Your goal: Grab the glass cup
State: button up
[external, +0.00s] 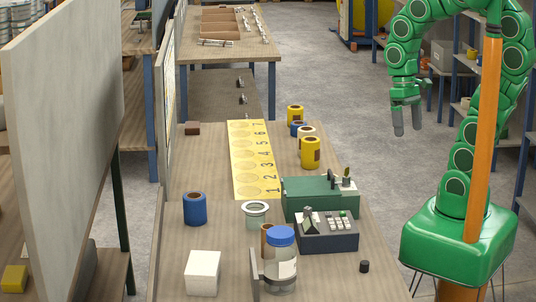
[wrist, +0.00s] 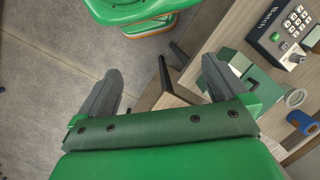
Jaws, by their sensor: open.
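A pale cup with a wide rim (external: 255,210), which looks like the glass cup, stands upright on the wooden workbench (external: 220,245), left of a green machine. Its round rim also shows at the right of the wrist view (wrist: 296,97). My gripper (external: 407,118) is raised over the floor right of the bench, well apart from the cup, with its fingers pointing down. In the wrist view my gripper (wrist: 162,82) has its fingers spread, with nothing between them.
A green machine (external: 310,198) and a dark keypad box (external: 328,232) stand right of the cup. A blue roll (external: 195,209) is to its left. A blue-lidded jar (external: 281,262) and white block (external: 203,273) are nearer. A numbered yellow strip (external: 252,155) and several rolls lie behind.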

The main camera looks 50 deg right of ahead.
jog(key=w+a+f+m+g+y, duration=0.1)
jog(key=w+a+f+m+y, duration=0.1)
jog(key=w+a, duration=0.5)
jog(key=w+a+f+m+g+y, duration=0.1)
jog(key=w+a+f+m+y, duration=0.2)
jog(key=w+a, duration=0.5)
jog(key=w+a+f+m+g+y, duration=0.2)
jog(key=w+a+m+y, duration=0.1)
jog(key=w+a, duration=0.5)
jog(key=shift+a+f, duration=0.3)
jog(key=shift+a, duration=0.45)
jog(key=w+a+f+m+y, duration=0.2)
jog(key=w+a+f+m, duration=0.1)
jog(key=w+a+f, duration=0.3)
send_near(254, 214)
jog(key=shift+s+a+f+g+y, duration=0.15)
jog(key=shift+a+f, duration=0.15)
jog(key=shift+a, duration=0.25)
jog(key=shift+s+a+f+g+y, duration=0.15)
jog(key=shift+a+f, duration=0.15)
jog(key=shift+a, duration=0.2)
jog(key=shift+f+x, duration=0.1)
jog(key=shift+x, duration=1.2)
jog(key=shift+f+x, duration=0.15)
jog(key=shift+x, duration=1.1)
jog(key=shift+s+d, duration=0.1)
jog(key=shift+d, duration=0.05)
jog(key=c, duration=1.1)
